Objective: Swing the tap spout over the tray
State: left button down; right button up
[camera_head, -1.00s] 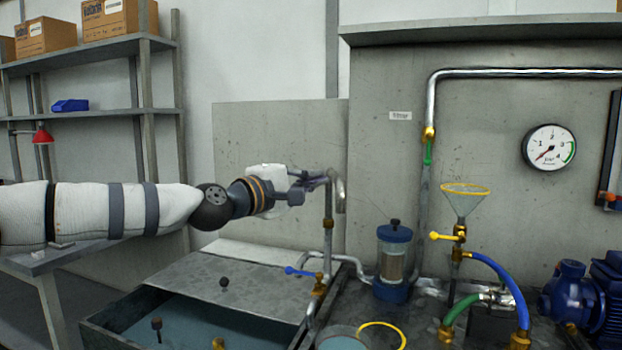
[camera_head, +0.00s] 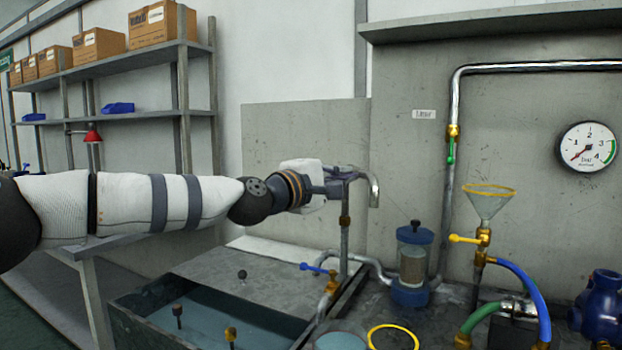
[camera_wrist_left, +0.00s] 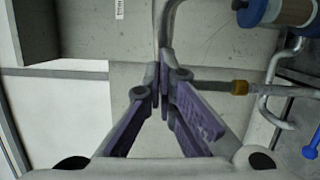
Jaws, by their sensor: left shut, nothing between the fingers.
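The tap is a grey upright pipe with a brass collar (camera_head: 345,221) and a bent metal spout (camera_head: 374,190) on top. The spout's end hangs to the right of the upright. The open tray (camera_head: 131,318), a dark trough holding bluish water, is low at the left, partly covered by a grey plate. My left gripper (camera_head: 352,175) is shut and empty, at the top of the tap beside the spout. In the left wrist view its purple fingertips (camera_wrist_left: 163,76) meet at the spout tube (camera_wrist_left: 169,28); I cannot tell whether they touch it. My right gripper is out of view.
A blue tap lever (camera_head: 313,268) sticks out low on the upright. A blue-capped filter jar (camera_head: 414,266), a funnel (camera_head: 489,204) and hoses stand to the right. A yellow ring (camera_head: 392,338) lies in front. Shelves (camera_head: 130,62) stand behind my left arm.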

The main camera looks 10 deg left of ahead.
aim_at(361, 175)
pick_arm(q)
jog(key=shift+w+d, duration=0.3)
jog(key=shift+d, duration=0.75)
jog(key=shift+w+d, duration=0.25)
jog(key=shift+d, duration=0.8)
